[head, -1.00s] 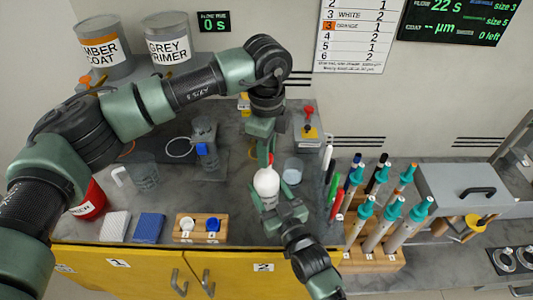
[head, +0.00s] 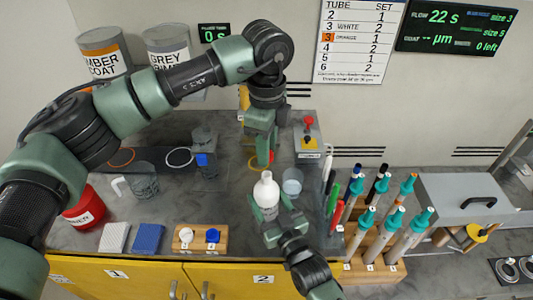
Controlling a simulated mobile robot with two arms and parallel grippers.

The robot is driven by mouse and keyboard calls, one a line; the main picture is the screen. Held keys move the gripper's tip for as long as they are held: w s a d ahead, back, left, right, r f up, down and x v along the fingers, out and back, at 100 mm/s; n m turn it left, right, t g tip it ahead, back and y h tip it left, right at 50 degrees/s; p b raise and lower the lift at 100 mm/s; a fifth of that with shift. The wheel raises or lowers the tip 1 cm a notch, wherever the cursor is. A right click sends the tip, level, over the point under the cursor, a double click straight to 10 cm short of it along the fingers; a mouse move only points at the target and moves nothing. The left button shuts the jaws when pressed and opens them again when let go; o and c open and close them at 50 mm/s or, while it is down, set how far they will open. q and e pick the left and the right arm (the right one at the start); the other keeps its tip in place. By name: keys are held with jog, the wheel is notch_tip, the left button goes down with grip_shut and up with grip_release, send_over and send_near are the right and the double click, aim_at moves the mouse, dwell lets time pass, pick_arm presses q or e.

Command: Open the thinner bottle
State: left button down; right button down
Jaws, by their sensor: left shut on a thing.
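The white bottle (head: 266,191) stands upright in the middle of the head view, its narrow white neck bare on top. My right gripper (head: 268,211) comes from below, its fingers around the bottle's lower body. My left gripper (head: 264,157) points down just above and behind the neck, apart from it. It is shut on a small red cap (head: 271,156), mostly hidden by the fingers.
A red can (head: 85,208) with a partly hidden label stands at the left. A clear cup (head: 292,181) is close right of the bottle. Blue and white blocks and a wooden cap holder (head: 200,240) lie in front. A rack of teal-topped tubes (head: 375,245) stands right.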

jog(key=shift+c, duration=1.8)
grip_release()
